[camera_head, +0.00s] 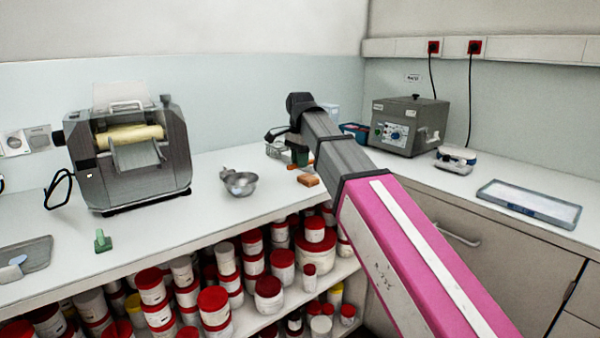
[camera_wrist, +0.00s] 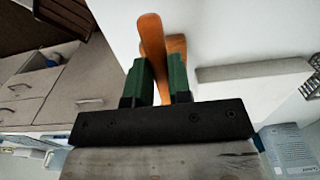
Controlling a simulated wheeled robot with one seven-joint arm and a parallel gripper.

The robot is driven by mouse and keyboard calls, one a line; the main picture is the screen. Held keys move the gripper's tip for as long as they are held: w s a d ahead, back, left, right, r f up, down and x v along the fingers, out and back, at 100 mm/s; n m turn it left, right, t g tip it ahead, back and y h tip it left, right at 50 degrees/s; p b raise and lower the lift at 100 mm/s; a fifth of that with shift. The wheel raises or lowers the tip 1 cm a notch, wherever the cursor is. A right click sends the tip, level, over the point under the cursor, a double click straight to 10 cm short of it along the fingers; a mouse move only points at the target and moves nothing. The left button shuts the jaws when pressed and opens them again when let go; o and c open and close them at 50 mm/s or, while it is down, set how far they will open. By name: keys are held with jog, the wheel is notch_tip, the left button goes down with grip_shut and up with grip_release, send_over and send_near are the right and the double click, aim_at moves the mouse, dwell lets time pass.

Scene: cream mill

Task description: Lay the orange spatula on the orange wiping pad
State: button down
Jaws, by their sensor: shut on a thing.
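My gripper (camera_head: 298,157) points down over the back counter in the head view, its green fingers low near the worktop. In the wrist view my gripper (camera_wrist: 159,62) is shut on the orange spatula (camera_wrist: 151,32), which stands out past the fingertips. A second orange patch (camera_wrist: 177,45) shows behind the right finger; I cannot tell whether it is the pad or more of the spatula. In the head view the orange wiping pad (camera_head: 308,180) lies on the counter near its front edge, just right of and in front of the fingers. The spatula is mostly hidden there.
A metal bowl (camera_head: 240,183) stands left of my gripper, and a roller machine (camera_head: 128,155) farther left. A small green object (camera_head: 102,241) lies near the front edge. A grey device (camera_head: 408,126), a small scale (camera_head: 455,160) and a tray (camera_head: 530,202) stand right. Tubs fill the shelf below.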

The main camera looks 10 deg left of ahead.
jog(key=shift+f, duration=1.95)
jog(key=c, duration=1)
grip_release()
jog(key=shift+f, duration=0.15)
jog(key=shift+c, duration=0.2)
notch_tip(320, 180, up, 12)
jog(key=shift+r, duration=0.15)
